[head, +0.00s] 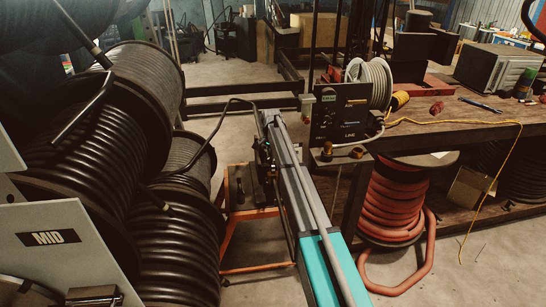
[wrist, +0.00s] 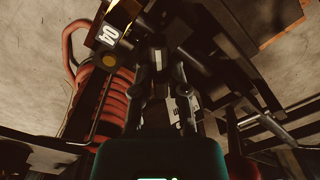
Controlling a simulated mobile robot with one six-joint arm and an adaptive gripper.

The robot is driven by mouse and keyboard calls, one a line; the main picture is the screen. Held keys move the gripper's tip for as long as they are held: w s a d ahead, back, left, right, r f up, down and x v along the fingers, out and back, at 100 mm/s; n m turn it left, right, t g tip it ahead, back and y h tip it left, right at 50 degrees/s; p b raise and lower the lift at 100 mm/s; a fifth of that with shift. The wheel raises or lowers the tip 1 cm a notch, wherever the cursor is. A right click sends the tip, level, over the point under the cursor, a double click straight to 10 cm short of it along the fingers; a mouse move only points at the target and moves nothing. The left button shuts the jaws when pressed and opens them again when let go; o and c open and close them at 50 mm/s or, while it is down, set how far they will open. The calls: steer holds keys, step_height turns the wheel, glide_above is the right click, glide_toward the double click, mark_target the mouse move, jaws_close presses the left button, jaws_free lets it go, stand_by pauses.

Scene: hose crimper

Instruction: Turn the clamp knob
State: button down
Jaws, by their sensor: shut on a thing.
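My gripper (wrist: 160,70) is pointed into dark machinery in the wrist view, its two fingers close together. They are shut on a small dark part between the tips, which I take to be the clamp knob; it is mostly hidden by the fingers and shadow. In the head view my arm reaches away from the bottom, and the grip is hidden beside a dark machine (head: 268,185) on an orange-framed stand (head: 228,232). How far the knob is turned cannot be told.
A black panel (head: 340,118) marked AIR and LINE stands close right of my arm, at the end of a wooden bench (head: 450,127). Large black hose reels (head: 100,140) crowd the left. A red hose coil (head: 392,205) sits under the bench. Bare floor shows behind.

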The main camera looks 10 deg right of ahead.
steer(key=shift+w+m, duration=0.2)
steer(key=shift+m, duration=0.9)
steer(key=shift+d, duration=0.1)
steer(key=c, duration=0.6)
jaws_free()
steer(key=shift+c, duration=0.2)
steer(key=shift+s, duration=0.1)
steer(key=shift+r, duration=0.1)
